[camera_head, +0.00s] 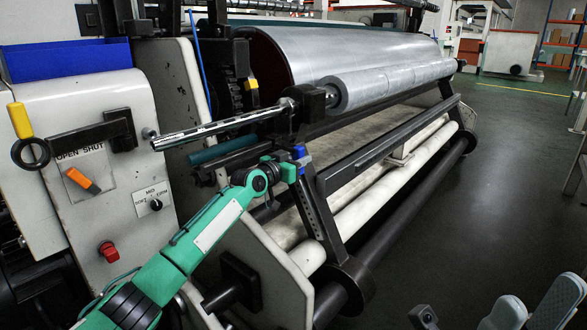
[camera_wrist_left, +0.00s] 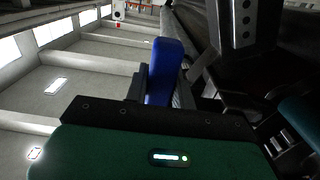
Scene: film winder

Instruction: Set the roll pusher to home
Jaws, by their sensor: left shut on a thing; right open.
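The roll pusher appears to be the black swing frame (camera_head: 318,213), with a holed side arm and a long crossbar, in front of the film roll (camera_head: 350,52). A blue handle (camera_head: 299,153) sits at the top of its near arm. My left gripper (camera_head: 296,166), on the green arm, is shut on this handle from the left. In the left wrist view the blue handle (camera_wrist_left: 164,72) stands upright at the jaws. Part of the frame's holed arm (camera_wrist_left: 244,22) shows at the upper right. The fingertips are largely hidden.
The control panel at left has an orange OPEN/SHUT switch (camera_head: 82,180), a dial (camera_head: 154,204), a red button (camera_head: 109,251) and a yellow handle (camera_head: 19,120). A steel shaft (camera_head: 222,124) juts out above my left arm. Open floor (camera_head: 505,160) lies to the right.

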